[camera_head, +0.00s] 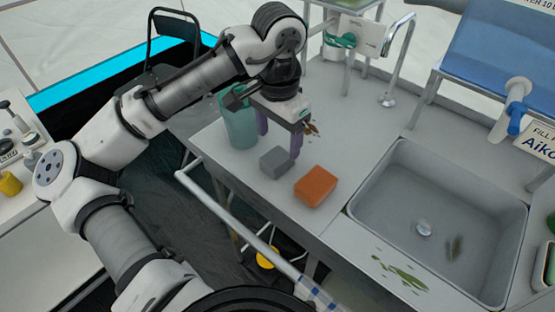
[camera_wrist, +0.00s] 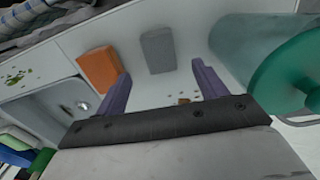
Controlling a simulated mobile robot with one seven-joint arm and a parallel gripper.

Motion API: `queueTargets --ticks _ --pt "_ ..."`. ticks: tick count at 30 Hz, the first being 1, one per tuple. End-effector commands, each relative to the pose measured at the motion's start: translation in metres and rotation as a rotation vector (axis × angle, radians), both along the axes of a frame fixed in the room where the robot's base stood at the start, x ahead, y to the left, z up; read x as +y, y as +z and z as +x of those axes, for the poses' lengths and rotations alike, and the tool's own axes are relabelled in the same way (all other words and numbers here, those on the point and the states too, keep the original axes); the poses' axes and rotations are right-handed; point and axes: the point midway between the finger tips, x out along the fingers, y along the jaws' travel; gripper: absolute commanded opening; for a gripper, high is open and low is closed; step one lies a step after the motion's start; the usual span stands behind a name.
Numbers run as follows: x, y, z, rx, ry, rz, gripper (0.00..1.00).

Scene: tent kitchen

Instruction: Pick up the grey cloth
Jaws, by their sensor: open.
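The grey cloth (camera_head: 274,163) looks like a small folded block lying on the metal counter, left of an orange block (camera_head: 316,186). In the wrist view the grey cloth (camera_wrist: 158,50) lies beyond the fingertips, roughly centred between them. My gripper (camera_head: 280,145) points down over the counter, just behind the cloth in the head view. Its two purple fingers are spread with nothing between them, and they also show in the wrist view (camera_wrist: 161,72). The cloth is apart from both fingers.
A teal container (camera_head: 239,122) stands close to my gripper's left, and it looms at the right of the wrist view (camera_wrist: 287,75). A sink (camera_head: 425,215) lies to the right. A white rail (camera_head: 230,215) runs along the counter's front. Brown and green scraps lie on the counter.

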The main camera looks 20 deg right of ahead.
Motion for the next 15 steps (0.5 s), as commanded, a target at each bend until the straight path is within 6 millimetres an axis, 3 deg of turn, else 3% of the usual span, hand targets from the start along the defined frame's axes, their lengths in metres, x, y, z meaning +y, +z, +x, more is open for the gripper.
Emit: queueTargets --ticks 9,15 --pt "0.002 -0.043 -0.002 0.001 0.001 0.000 0.71" --pt "0.002 -0.050 -0.002 0.000 0.000 -0.001 0.71"
